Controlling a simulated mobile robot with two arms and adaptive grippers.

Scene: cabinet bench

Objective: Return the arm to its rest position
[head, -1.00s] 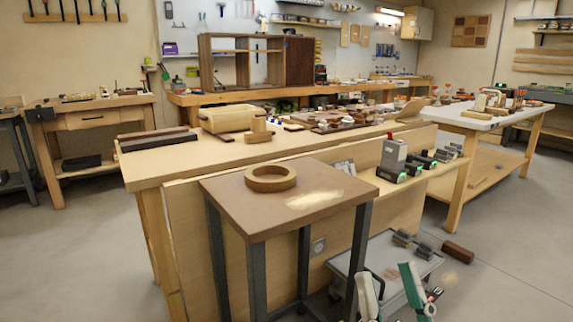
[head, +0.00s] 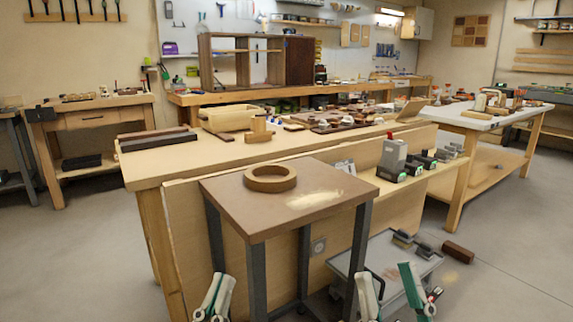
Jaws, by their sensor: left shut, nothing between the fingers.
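My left gripper (head: 215,295) shows at the bottom edge of the head view, in front of the small table with the dark legs. Its white and green fingers are together, with nothing between them. My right gripper (head: 391,288) is at the bottom right. Its two fingers stand clearly apart with nothing seen between them. The rest of both arms is outside the view.
The small brown table (head: 240,212) holds a wooden ring (head: 270,184). Behind it is a long workbench (head: 160,172) with wooden blocks and a box. A low grey platform (head: 345,266) is under the bench. The floor at left is clear.

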